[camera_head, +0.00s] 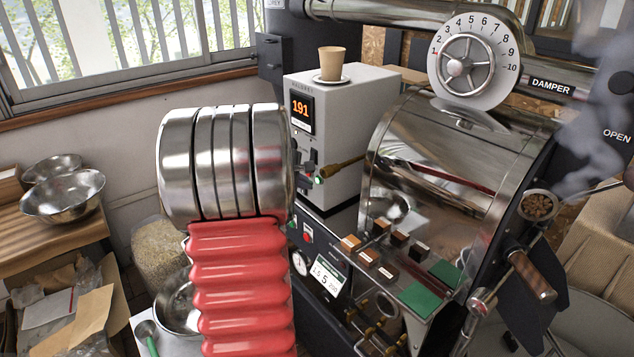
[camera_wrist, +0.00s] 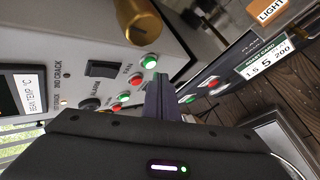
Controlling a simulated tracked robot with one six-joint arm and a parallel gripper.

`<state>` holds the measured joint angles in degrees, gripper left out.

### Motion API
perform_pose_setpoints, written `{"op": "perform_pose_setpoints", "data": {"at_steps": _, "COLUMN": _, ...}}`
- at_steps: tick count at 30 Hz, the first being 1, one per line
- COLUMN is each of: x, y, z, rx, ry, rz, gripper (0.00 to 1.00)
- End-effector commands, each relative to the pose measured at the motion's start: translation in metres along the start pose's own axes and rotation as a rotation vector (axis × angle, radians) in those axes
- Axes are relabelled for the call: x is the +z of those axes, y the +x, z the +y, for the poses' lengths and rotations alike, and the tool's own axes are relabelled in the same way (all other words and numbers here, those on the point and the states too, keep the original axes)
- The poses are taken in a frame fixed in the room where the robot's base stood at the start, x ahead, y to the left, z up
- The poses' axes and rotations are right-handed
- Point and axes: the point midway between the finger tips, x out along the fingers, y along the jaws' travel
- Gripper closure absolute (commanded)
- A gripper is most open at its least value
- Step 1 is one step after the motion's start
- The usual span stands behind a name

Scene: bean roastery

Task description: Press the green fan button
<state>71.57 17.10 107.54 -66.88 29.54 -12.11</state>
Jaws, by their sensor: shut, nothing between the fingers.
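The green fan button (camera_wrist: 150,62) is a small round button with a bright centre, beside the FAN lettering on the grey control panel in the wrist view. A red button (camera_wrist: 135,79) sits next to it. My gripper (camera_wrist: 160,80) is shut and empty, with its dark fingertips just beside the green button in the picture; I cannot tell whether they touch it. In the head view a green button (camera_head: 319,180) shows on the grey control box (camera_head: 345,120), and my arm hides most of my gripper there.
A brass handle (camera_wrist: 137,20) sticks out close to the fan buttons. A second green button (camera_wrist: 124,96) and red button (camera_wrist: 116,106) lie by the ALARM lettering. A cup (camera_head: 331,63) stands on the box. The steel roaster drum (camera_head: 440,160) is to the right.

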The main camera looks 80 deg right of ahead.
Motion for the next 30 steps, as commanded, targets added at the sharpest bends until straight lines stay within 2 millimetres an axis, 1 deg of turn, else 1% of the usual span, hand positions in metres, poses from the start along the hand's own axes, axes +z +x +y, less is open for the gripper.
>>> {"op": "perform_pose_setpoints", "data": {"at_steps": 21, "x": -0.024, "y": -0.032, "z": -0.024, "rx": 0.0, "ry": -0.002, "rz": 0.001, "gripper": 1.0}}
{"op": "perform_pose_setpoints", "data": {"at_steps": 30, "x": -0.025, "y": -0.035, "z": -0.025, "rx": 0.0, "ry": 0.0, "rz": 0.0, "gripper": 1.0}}
